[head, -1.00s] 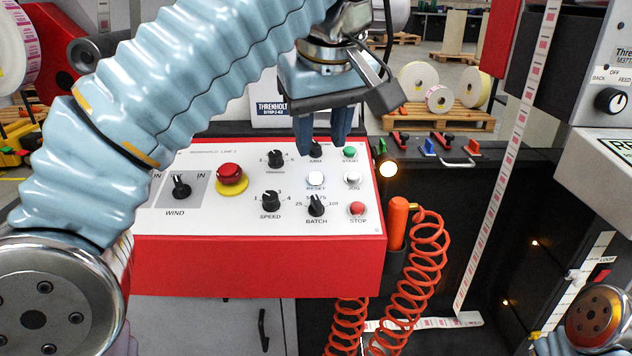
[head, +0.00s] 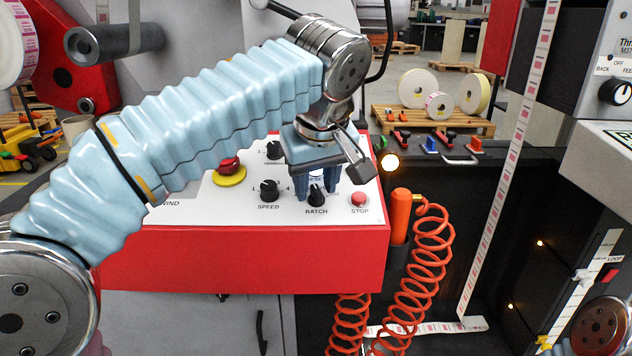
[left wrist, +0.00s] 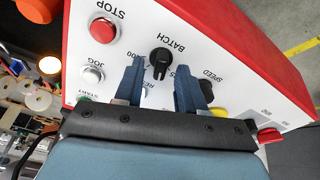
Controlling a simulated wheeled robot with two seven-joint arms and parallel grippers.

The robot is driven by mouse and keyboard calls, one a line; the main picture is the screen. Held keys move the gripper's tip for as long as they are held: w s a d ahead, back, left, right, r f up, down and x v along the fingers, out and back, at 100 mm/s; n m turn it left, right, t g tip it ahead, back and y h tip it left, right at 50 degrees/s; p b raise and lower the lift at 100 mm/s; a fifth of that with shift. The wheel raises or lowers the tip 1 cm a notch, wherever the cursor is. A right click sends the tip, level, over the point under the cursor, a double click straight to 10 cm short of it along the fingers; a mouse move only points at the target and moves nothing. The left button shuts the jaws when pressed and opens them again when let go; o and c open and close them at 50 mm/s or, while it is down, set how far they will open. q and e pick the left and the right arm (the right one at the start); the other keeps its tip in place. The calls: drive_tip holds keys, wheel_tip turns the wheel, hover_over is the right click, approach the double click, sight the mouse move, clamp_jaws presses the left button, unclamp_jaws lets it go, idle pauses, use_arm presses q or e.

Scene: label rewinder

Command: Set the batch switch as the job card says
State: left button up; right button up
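The batch switch is a black pointer knob (head: 316,194) on the white panel, above the printed word BATCH. The right gripper and a job card are not visible.
The red STOP button (head: 359,199) sits just right of the knob, the SPEED knob (head: 269,190) to its left. A red mushroom button (head: 229,166) is further left. An orange handle (head: 400,215) with a coiled cord stands right of the red console (head: 240,260).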

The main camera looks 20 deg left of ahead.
use_arm(q)
drive_tip(key=shift+c, duration=0.3)
clamp_jaws()
drive_tip(key=shift+m, duration=0.3)
drive_tip(key=m+p, duration=0.2)
drive_tip(key=m, duration=0.1)
drive_tip(key=shift+r+h, duration=0.1)
drive_tip(key=shift+h, duration=0.2)
drive_tip(key=shift+d+m+p, duration=0.1)
drive_tip(key=shift+m+p, duration=0.7)
drive_tip(key=shift+m, duration=1.3)
